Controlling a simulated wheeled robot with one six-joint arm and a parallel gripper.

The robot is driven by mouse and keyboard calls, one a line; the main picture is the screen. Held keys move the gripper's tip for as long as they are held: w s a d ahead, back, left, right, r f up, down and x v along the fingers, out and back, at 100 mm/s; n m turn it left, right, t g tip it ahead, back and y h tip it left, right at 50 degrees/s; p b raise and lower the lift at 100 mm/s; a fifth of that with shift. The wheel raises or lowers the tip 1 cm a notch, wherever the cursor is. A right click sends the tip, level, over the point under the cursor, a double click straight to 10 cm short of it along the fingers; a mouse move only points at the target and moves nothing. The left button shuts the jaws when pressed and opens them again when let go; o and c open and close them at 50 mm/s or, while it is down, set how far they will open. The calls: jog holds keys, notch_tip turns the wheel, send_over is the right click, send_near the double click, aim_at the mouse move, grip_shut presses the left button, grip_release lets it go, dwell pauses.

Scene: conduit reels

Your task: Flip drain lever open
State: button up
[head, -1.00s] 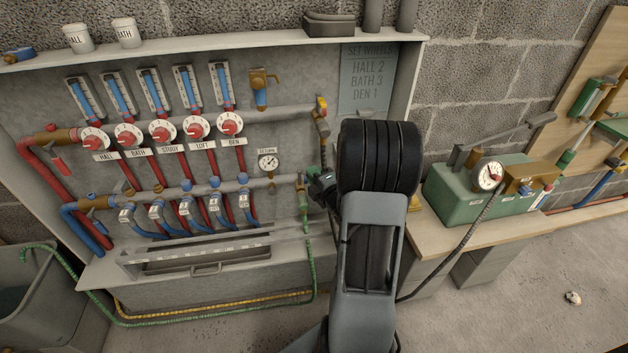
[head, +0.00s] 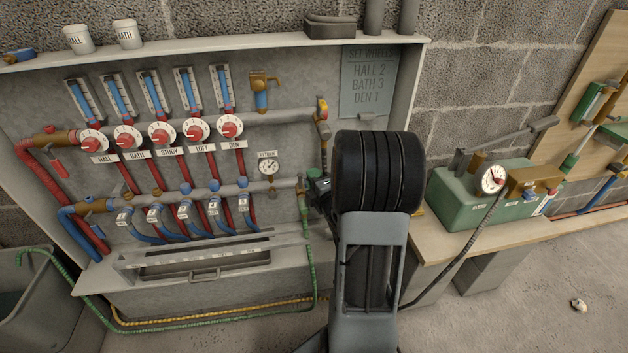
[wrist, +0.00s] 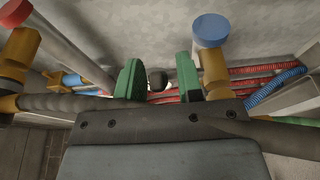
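The drain valve (head: 301,188) sits at the right end of the lower grey pipe, with a green hose running down from it. My gripper (head: 318,186) is close beside it in the head view, mostly hidden behind my arm. In the wrist view my gripper (wrist: 159,68) has its two green-padded fingers apart. A dark round knob (wrist: 158,81) shows in the gap between them, seemingly the lever's end. I cannot tell its depth or whether either finger touches it. The lever's angle cannot be made out.
A brass fitting with a blue cap (wrist: 210,32) stands close to the right finger in the wrist view. A return gauge (head: 268,164) hangs left of the valve. A green test box (head: 490,195) stands on the bench at right.

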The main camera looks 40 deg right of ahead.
jog(key=shift+o, duration=0.2)
jog(key=shift+s, duration=0.1)
jog(key=s+a+p, duration=0.2)
jog(key=s+p, duration=1.1)
jog(key=p, duration=0.5)
jog(key=shift+s+a, duration=0.2)
jog(key=shift+a, duration=0.15)
jog(key=shift+o, duration=0.3)
